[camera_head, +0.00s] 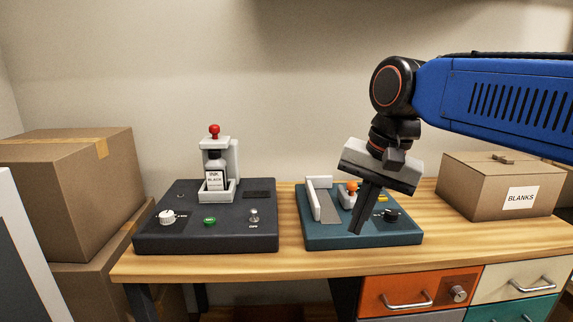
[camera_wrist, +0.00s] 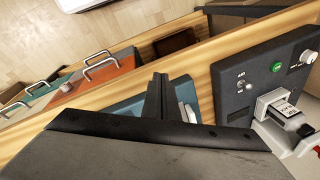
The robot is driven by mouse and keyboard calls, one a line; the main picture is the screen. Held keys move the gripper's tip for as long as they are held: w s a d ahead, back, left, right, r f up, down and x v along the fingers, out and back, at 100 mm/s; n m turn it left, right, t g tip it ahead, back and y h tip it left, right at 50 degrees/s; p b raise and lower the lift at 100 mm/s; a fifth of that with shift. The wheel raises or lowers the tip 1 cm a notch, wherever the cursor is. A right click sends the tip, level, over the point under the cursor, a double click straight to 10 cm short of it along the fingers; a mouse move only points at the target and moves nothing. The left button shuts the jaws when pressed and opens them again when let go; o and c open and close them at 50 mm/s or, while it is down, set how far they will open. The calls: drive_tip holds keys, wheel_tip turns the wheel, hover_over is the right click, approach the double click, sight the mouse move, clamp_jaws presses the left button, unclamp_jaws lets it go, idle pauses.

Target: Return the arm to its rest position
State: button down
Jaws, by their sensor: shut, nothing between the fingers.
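My blue arm (camera_head: 500,95) reaches in from the right in the head view. My gripper (camera_head: 362,220) is shut and empty, pointing down in front of the teal panel (camera_head: 320,236) and hiding part of it. In the wrist view the shut fingers (camera_wrist: 157,88) lie over the teal panel (camera_wrist: 124,108). The fingers look apart from the panel, though their exact height is hard to tell. No rest stand for the arm shows in either view.
A dark panel (camera_head: 160,238) with a black ink bottle (camera_head: 215,170) in a white holder stands left on the wooden table (camera_head: 290,262). A cardboard box marked BLANKS (camera_head: 480,197) stands right. Drawers (camera_head: 410,285) sit below the table. Larger cartons (camera_head: 90,190) stand far left.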

drive_tip(key=s+d+f+n+t+h, duration=0.1)
drive_tip(key=s+d+f+n, duration=0.1)
drive_tip(key=s+d+f, duration=0.3)
drive_tip(key=s+d+f+n+t, duration=0.2)
drive_tip(key=s+d+f, duration=0.4)
drive_tip(key=d+f, duration=0.4)
wheel_tip(320, 180, down, 4)
drive_tip(key=shift+r+n+h, duration=0.1)
drive_tip(key=shift+n+h, duration=0.3)
drive_tip(key=shift+n, duration=0.1)
drive_tip(key=shift+d, duration=0.1)
